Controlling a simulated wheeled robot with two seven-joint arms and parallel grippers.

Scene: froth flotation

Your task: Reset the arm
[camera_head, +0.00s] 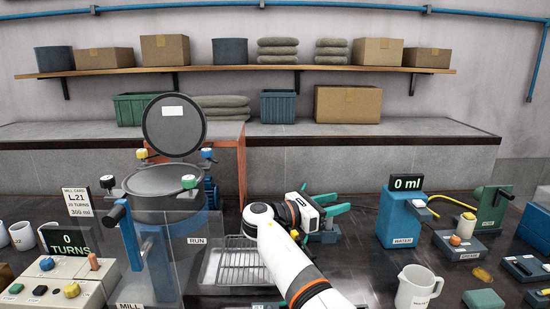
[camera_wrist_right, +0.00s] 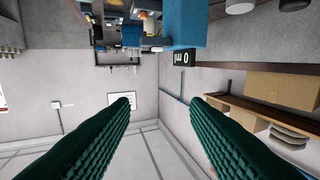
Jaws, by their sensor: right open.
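My right arm comes in from the bottom middle of the head view, white with an orange band. Its gripper (camera_head: 332,204) is over the dark bench, pointing to the right, with green fingers. In the right wrist view the gripper (camera_wrist_right: 160,101) shows two ribbed green fingers spread wide apart with nothing between them. Beyond them are the wall and an upside-down view of the room. My left gripper is not in view.
A wire rack (camera_head: 240,268) lies left of my right arm. The mill (camera_head: 165,183) with its raised round lid (camera_head: 174,125) stands further left. A blue water dispenser (camera_head: 402,220) reading "0 ml" stands to the right. A white jug (camera_head: 415,289) stands near the front right.

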